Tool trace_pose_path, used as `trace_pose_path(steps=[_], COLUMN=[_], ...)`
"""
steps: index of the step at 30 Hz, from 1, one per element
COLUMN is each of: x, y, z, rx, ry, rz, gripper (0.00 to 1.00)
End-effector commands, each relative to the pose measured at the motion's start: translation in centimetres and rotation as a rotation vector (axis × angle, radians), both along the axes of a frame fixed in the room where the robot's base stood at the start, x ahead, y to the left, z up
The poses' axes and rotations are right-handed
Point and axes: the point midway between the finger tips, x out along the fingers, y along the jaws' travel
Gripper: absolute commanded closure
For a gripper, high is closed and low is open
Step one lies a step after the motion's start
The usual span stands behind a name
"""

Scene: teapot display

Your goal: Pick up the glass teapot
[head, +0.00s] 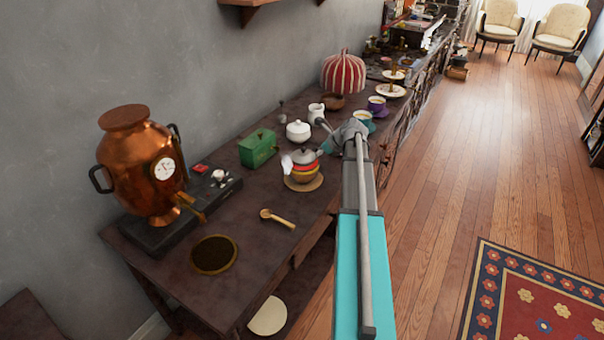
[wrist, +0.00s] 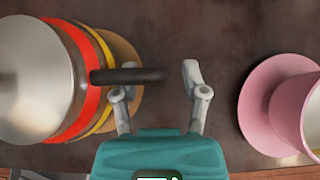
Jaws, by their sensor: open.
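A teapot (head: 305,172) with red, yellow and orange bands and a grey metal lid stands upright on a round wooden mat (head: 304,186) on the dark table. I cannot tell whether its body is glass. Its banded body (wrist: 86,75) fills the left of the wrist view, with a dark handle (wrist: 128,75) pointing right. My gripper (wrist: 158,82) is open at the handle's side of the pot. The handle's end lies between the two fingers, and the handle overlaps the left fingertip in the picture. Contact cannot be told. In the head view my gripper (head: 326,147) is partly hidden by my arm.
A pink cup and saucer (wrist: 256,103) stand close to the right finger. A white lidded pot (head: 298,130) and a green box (head: 258,149) stand behind the teapot. A wooden spoon (head: 277,218) and copper samovar (head: 140,170) are left. The table front is largely clear.

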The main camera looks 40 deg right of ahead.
Motion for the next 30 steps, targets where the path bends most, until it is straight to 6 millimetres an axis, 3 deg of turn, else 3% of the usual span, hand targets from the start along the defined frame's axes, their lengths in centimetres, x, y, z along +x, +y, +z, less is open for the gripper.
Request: trace_pose_path(steps=[17,27,30], x=[0.02,0.00,-0.01], y=[-0.05,-0.08,-0.08], z=[-0.04,-0.04,-0.04], rx=[0.000,0.000,0.000], ry=[0.000,0.000,0.000], rz=[-0.001,-0.001,-0.001], gripper=[0.43,1.00,1.00])
